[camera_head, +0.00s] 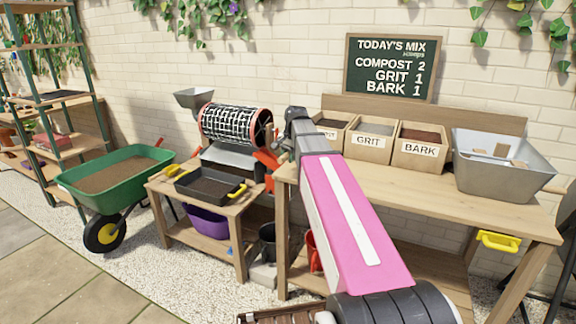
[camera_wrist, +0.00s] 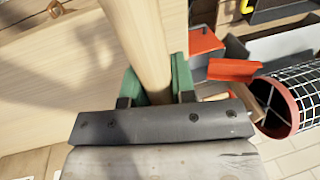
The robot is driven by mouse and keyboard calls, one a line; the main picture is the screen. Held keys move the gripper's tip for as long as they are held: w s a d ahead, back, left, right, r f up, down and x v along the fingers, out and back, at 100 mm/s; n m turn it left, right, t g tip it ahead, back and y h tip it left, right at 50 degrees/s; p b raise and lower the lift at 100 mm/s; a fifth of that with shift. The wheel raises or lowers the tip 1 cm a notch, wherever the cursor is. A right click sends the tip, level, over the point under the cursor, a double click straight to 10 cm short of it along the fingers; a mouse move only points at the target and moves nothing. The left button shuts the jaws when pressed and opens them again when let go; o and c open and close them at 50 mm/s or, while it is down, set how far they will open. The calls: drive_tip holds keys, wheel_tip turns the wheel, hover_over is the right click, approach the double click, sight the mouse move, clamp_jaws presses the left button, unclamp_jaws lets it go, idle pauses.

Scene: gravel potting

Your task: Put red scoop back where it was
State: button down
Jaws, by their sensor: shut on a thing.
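In the wrist view, my gripper (camera_wrist: 158,80) has its green fingers closed on a pale round wooden handle (camera_wrist: 140,35), one finger on each side. The handle runs up out of the top of that view. No red scoop head shows on it, so I cannot tell from the frames whether it is the red scoop's handle. In the head view, my gripper is at the left end of the bench, beside the drum sieve (camera_head: 230,124), and my arm hides part of this area.
The bench (camera_head: 470,195) holds bins marked GRIT (camera_head: 372,141) and BARK (camera_head: 418,150), another bin and a grey tub (camera_head: 500,175). Left are a low table with a black tray (camera_head: 210,186) and a green wheelbarrow (camera_head: 115,180). Red sieve-side parts (camera_wrist: 235,70) are near my gripper.

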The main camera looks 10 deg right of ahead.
sight(286, 172)
drive_tip(key=shift+s+d+x, duration=0.1)
drive_tip(key=shift+s+x, duration=0.05)
drive_tip(key=shift+x, duration=0.7)
drive_tip(key=shift+s+d+x, duration=0.1)
drive_tip(key=shift+d+x, duration=0.05)
drive_tip(key=shift+x, duration=0.65)
drive_tip(key=shift+f, duration=0.25)
drive_tip(key=c, duration=0.9)
unclamp_jaws()
drive_tip(key=shift+c, duration=0.2)
drive_tip(key=shift+r, duration=0.1)
drive_tip(key=v, duration=1.2)
